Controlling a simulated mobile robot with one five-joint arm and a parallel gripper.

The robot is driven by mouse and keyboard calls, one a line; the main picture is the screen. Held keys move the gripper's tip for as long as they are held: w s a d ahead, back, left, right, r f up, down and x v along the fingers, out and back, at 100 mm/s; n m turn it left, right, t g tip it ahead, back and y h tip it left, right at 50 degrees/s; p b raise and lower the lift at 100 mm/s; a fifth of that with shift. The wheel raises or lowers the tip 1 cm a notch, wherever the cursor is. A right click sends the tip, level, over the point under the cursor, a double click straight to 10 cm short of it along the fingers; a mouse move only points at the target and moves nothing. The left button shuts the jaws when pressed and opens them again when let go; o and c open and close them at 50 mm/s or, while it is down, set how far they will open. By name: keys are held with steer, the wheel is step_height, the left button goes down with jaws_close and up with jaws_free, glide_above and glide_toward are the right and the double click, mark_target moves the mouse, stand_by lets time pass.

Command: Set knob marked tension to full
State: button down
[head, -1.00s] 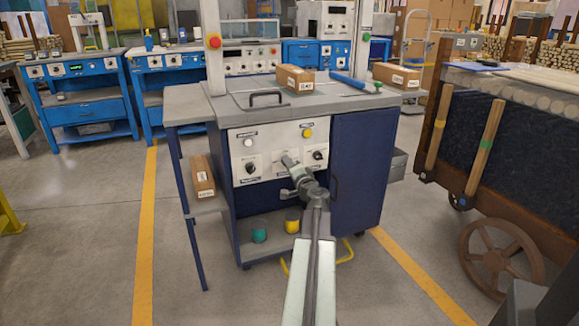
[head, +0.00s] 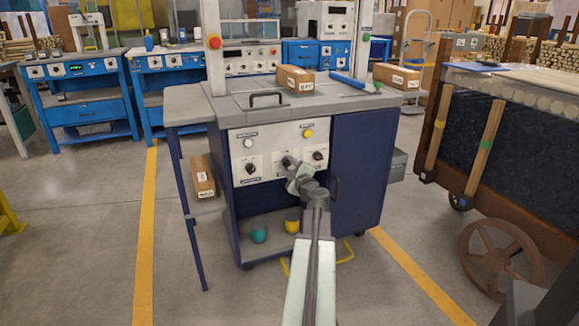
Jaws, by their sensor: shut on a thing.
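The pale control panel (head: 271,142) is on the front of the dark blue bench. It carries a left knob (head: 250,168), a right knob (head: 318,155) and a middle knob between them. The labels are too small to read, so I cannot tell from the picture which knob is marked tension.
A white button (head: 248,143) and a yellow button (head: 307,133) sit above the knobs. A black handle (head: 266,97) and a cardboard box (head: 296,79) are on the bench top. A wheeled wooden cart (head: 500,257) stands to the right.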

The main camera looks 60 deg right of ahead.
steer(key=m, duration=0.5)
steer(key=shift+s+d+m, duration=0.1)
steer(key=shift+m, duration=0.2)
steer(key=m, duration=0.5)
steer(key=shift+m, duration=0.4)
steer(key=c, duration=1)
jaws_free()
steer(key=v, duration=0.8)
